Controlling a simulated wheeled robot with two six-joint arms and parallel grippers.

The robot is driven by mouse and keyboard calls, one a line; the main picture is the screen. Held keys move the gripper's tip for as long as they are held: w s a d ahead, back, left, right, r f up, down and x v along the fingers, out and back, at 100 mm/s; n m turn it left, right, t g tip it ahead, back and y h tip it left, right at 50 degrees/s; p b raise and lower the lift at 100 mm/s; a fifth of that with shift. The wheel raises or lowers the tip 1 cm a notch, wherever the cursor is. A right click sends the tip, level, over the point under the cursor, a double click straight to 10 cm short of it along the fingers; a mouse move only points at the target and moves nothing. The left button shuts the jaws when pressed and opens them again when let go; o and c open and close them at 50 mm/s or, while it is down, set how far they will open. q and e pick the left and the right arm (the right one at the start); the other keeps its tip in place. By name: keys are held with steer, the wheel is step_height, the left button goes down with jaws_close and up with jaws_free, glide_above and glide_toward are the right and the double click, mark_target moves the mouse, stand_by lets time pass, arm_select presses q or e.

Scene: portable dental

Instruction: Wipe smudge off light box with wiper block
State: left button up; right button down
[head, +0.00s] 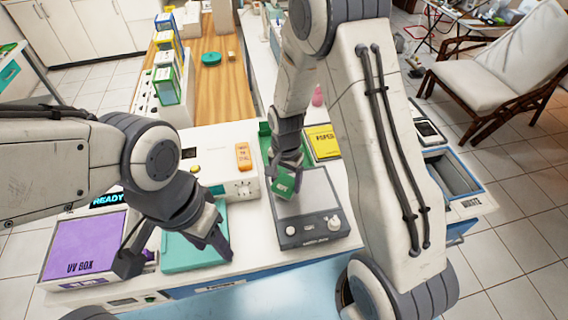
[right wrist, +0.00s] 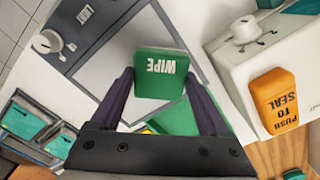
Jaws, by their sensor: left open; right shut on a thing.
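The wiper block (head: 286,186) is green with a white WIPE label, and it also shows in the right wrist view (right wrist: 160,65). My right gripper (head: 284,172) is shut on it, with a finger on each side. The block is over the back left part of the light box (head: 322,208), a grey box with a pale panel and two white knobs at its front. I cannot tell whether the block touches the panel. No smudge can be made out on the visible panel (right wrist: 112,65). My left gripper (head: 178,258) is open and empty over the teal pad at the front left.
A purple UV box (head: 85,243) stands left of the teal pad (head: 178,252). A white sealer with an orange PUSH TO SEAL tab (head: 243,156) stands behind. A green tray (head: 265,138) and yellow paper box (head: 323,142) are behind the light box. A waste bin (head: 452,172) is right.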

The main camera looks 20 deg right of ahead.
step_height(320, 180, up, 2)
steer(key=shift+w+a+p, duration=0.1)
steer(key=shift+p, duration=0.5)
steer(key=shift+r+p, duration=1.3)
steer(key=shift+r, duration=0.3)
step_height(320, 180, up, 3)
steer(key=shift+f+p, duration=0.2)
steer(key=shift+p, duration=0.9)
steer(key=shift+f, duration=0.1)
